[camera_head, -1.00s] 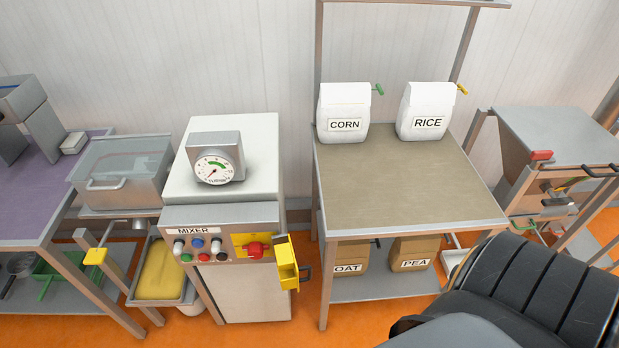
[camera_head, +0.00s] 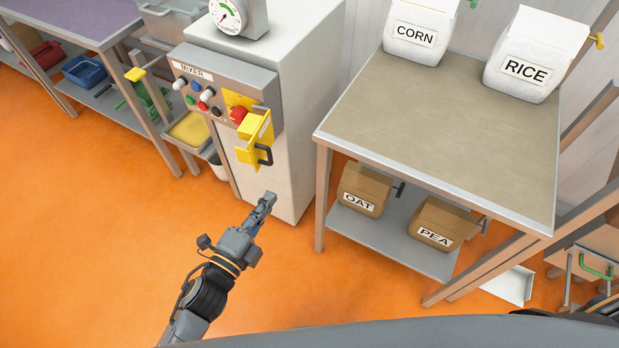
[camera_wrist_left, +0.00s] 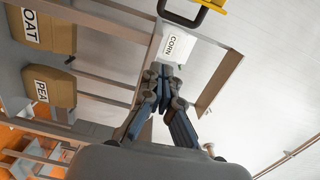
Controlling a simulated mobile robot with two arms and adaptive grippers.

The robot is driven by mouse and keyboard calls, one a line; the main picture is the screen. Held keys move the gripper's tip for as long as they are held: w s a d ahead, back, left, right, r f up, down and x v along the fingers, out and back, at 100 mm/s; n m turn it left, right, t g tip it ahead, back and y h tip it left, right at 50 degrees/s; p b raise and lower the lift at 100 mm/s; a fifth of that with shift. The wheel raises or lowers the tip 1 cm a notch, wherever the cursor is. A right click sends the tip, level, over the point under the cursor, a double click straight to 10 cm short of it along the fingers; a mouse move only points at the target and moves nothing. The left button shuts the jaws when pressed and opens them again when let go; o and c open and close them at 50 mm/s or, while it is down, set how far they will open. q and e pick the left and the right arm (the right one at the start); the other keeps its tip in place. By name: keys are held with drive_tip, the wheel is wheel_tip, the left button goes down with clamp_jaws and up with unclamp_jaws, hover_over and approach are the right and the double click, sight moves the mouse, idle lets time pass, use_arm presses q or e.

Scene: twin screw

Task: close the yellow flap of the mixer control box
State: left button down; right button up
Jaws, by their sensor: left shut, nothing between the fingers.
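The mixer control box (camera_head: 222,78) is on the front of the white mixer cabinet (camera_head: 304,75). Its yellow flap (camera_head: 256,140) stands open, swung out to the right, with a black handle (camera_head: 264,155). A red switch (camera_head: 238,115) shows on the yellow panel behind it. My left gripper (camera_head: 269,198) is shut and empty, below the flap and apart from it, in front of the cabinet's lower part. In the left wrist view the fingers (camera_wrist_left: 160,72) are together, and a piece of the yellow flap with its black handle (camera_wrist_left: 196,15) shows at the top edge. My right gripper is not in view.
A table (camera_head: 450,110) with corn and rice bags stands right of the mixer, with oat (camera_head: 362,190) and pea (camera_head: 440,225) bags on its lower shelf. A yellow-handled lever (camera_head: 136,74) is left of the mixer. The orange floor at left is clear.

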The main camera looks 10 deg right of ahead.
sight(263, 142)
use_arm(q)
drive_tip(key=w+d+p, duration=0.2)
drive_tip(key=w, duration=0.7)
drive_tip(key=shift+r, duration=0.4)
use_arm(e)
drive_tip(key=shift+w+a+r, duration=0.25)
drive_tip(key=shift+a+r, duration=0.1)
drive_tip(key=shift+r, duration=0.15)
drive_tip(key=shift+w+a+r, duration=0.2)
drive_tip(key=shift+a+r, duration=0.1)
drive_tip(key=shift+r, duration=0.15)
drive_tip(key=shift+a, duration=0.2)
use_arm(q)
drive_tip(key=shift+a+m+g+h, duration=0.35)
drive_tip(key=shift+m+h, duration=0.25)
drive_tip(key=shift+h, duration=0.2)
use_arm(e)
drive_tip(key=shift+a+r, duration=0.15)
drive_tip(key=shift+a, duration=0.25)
